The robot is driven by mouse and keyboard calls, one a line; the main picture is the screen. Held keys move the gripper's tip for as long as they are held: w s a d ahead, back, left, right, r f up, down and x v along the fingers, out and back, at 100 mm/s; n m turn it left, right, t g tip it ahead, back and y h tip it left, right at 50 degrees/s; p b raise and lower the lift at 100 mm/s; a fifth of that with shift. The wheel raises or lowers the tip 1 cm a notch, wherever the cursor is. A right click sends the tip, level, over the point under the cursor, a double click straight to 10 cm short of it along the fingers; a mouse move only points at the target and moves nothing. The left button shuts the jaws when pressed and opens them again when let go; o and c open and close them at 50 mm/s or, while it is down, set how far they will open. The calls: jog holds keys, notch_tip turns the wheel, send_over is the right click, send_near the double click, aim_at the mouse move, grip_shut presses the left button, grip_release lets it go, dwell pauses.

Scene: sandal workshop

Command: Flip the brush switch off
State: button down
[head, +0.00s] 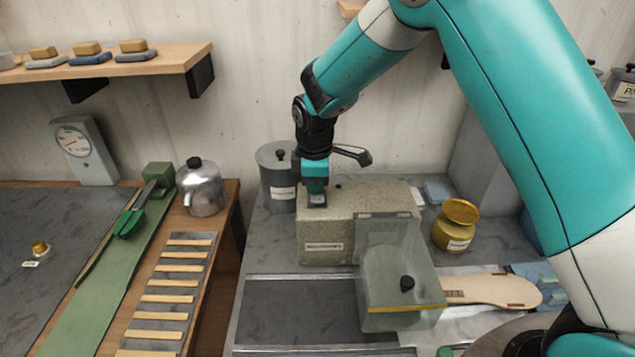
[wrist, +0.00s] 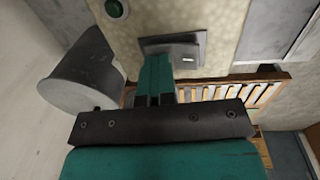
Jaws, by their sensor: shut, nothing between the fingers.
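The brush switch (head: 317,203) is a small grey plate on the top left of a speckled beige machine housing (head: 330,228). It also shows in the wrist view (wrist: 188,48), with a paler raised part that has a small white mark. My gripper (head: 316,190) is shut and empty, pointing down right over the switch. In the wrist view the closed teal fingertips (wrist: 156,72) overlap the near left edge of the switch plate; I cannot tell whether they touch it. The fingers hide part of the switch, and its position is unclear.
A green button (wrist: 115,8) sits on the same housing. A grey lidded canister (head: 277,180) stands close on the left. A clear guard (head: 395,270) hangs at the housing's front right.

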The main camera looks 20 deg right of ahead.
jog(key=shift+s+a+r, duration=0.2)
jog(key=shift+s+a, duration=0.1)
jog(key=shift+s, duration=0.45)
jog(key=r+p, duration=0.4)
jog(key=r, duration=0.1)
jog(key=shift+w, duration=0.3)
jog(key=shift+w+d+r+b, duration=0.15)
jog(key=shift+r+b, duration=0.15)
jog(key=shift+b, duration=0.6)
notch_tip(320, 180, up, 8)
jog(key=b, duration=0.2)
jog(key=shift+w+r, duration=0.15)
jog(key=shift+w, duration=0.25)
jog(key=shift+d, duration=0.1)
